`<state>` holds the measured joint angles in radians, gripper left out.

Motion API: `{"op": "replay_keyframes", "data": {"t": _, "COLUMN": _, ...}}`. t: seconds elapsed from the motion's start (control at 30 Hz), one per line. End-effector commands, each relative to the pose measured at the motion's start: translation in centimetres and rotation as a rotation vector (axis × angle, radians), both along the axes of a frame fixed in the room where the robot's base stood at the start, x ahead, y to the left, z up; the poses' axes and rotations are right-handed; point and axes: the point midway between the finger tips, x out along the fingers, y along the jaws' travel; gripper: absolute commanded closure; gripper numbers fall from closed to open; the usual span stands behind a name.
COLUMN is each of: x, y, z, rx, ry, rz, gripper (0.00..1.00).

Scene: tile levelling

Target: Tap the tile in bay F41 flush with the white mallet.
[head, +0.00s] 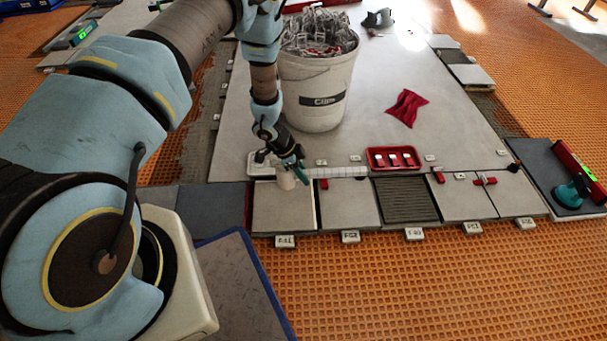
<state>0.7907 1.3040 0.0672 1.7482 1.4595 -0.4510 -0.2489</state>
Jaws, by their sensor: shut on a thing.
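The pale grey tile (283,212) lies in the leftmost bay of the front row; the small tag (285,242) before it appears to read F41, though it is blurred. A bright edge shows on its right side; I cannot tell its exact height. My gripper (291,168) is over the back part of this tile, shut on the white mallet (287,181). The mallet's pale head hangs below the jaws, close above or touching the tile; I cannot tell which. The gripper hides most of the handle.
Beside it are another tile (347,206), a ridged dark open bay (405,200) and more tiles. A red tray (393,158) with clips, a white bucket (318,90) of clips and a red cloth (406,107) stand behind. A dark slab (550,165) with tools lies right.

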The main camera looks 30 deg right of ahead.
Motion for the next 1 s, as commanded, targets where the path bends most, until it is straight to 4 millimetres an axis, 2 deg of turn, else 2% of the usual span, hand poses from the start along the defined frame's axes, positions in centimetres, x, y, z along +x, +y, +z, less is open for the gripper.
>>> {"op": "replay_keyframes", "data": {"t": 0.03, "x": 0.0, "y": 0.0, "z": -1.5, "rx": 0.0, "ry": -0.001, "rz": 0.0, "gripper": 1.0}}
{"op": "replay_keyframes", "data": {"t": 0.2, "x": 0.0, "y": 0.0, "z": -3.9, "rx": 0.0, "ry": 0.0, "rz": 0.001, "gripper": 1.0}}
{"op": "replay_keyframes", "data": {"t": 0.43, "x": 0.1, "y": 0.0, "z": -5.6, "rx": -0.001, "ry": 0.0, "rz": 0.001, "gripper": 1.0}}
{"op": "replay_keyframes", "data": {"t": 0.57, "x": 0.1, "y": 0.0, "z": -4.9, "rx": -0.002, "ry": -0.001, "rz": 0.002, "gripper": 1.0}}
{"op": "replay_keyframes", "data": {"t": 0.83, "x": 0.0, "y": 0.0, "z": -1.1, "rx": 0.0, "ry": 0.0, "rz": 0.001, "gripper": 1.0}}
{"op": "replay_keyframes", "data": {"t": 1.0, "x": 0.0, "y": 0.0, "z": -0.8, "rx": 0.0, "ry": 0.0, "rz": 0.001, "gripper": 1.0}}
